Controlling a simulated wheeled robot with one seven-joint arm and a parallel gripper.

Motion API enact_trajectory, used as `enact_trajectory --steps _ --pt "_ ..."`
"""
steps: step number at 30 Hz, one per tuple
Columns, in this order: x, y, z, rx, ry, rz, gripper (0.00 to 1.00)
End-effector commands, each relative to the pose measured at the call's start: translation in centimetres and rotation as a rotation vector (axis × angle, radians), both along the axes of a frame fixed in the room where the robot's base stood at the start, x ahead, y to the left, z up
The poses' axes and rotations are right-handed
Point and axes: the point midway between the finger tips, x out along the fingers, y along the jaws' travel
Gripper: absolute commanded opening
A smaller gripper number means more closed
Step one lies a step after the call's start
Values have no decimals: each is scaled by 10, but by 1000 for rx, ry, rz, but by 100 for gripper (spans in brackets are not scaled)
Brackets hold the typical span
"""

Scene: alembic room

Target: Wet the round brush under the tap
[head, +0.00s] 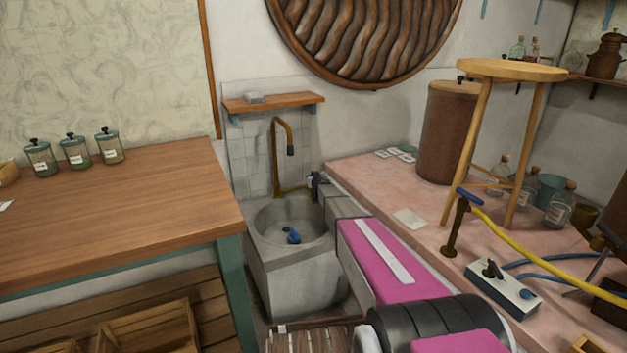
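The tap (275,155) is a tall brass gooseneck with a dark spout end, standing at the back of a grey stone sink (262,220) against the tiled wall. No water stream shows. A small blue object (293,237) is low in the basin, beside the dark drain; I cannot tell whether it is the round brush. My arm reaches from the lower right to the sink's right side. My gripper (318,182) seems to be the small dark end by the tap's base; its fingers and anything in them cannot be made out.
A wooden table (150,210) with several lidded jars stands left of the sink. A small wooden shelf (273,102) hangs above the tap. On the right, a pink counter (440,190) holds a brown cylinder (447,130), a wooden stool (512,70), bottles and a yellow hose (540,240).

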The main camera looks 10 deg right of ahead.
Motion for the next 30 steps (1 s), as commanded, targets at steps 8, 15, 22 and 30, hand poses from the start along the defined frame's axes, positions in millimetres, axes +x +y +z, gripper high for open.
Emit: enact_trajectory --steps 8,15,22,30 --pt "1 2 -1 -6 16 -3 0" --pt "1 2 -1 -7 15 -3 0" --pt "1 1 0 -7 15 -4 52" --pt "-4 0 1 -6 15 -5 52"
